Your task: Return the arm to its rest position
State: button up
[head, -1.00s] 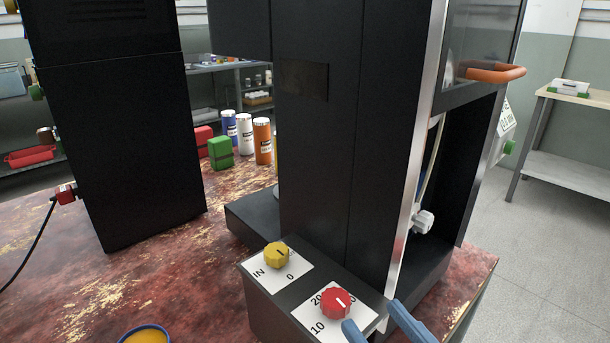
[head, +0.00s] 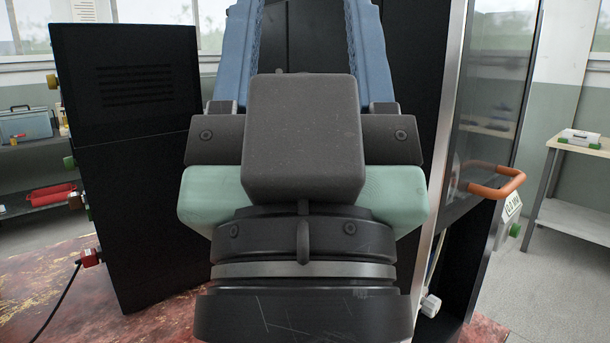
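My gripper (head: 298,45) fills the middle of the head view, close to the camera, with its two blue fingers pointing up and away. The fingers stand wide apart, and nothing shows between them except the black machine behind. The fingertips run up to the top edge of the picture. My wrist and gripper body hide the machine's lower front and most of the table behind them.
The black seamer (head: 420,60) with an orange door handle (head: 493,183) stands behind my gripper. A black cabinet (head: 125,130) with a red plug (head: 90,257) and cable is at left. A side table (head: 577,146) is at right, with clear floor before it.

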notch_tip(320, 180, up, 21)
jog(key=p, duration=1.8)
jog(key=shift+p, duration=0.4)
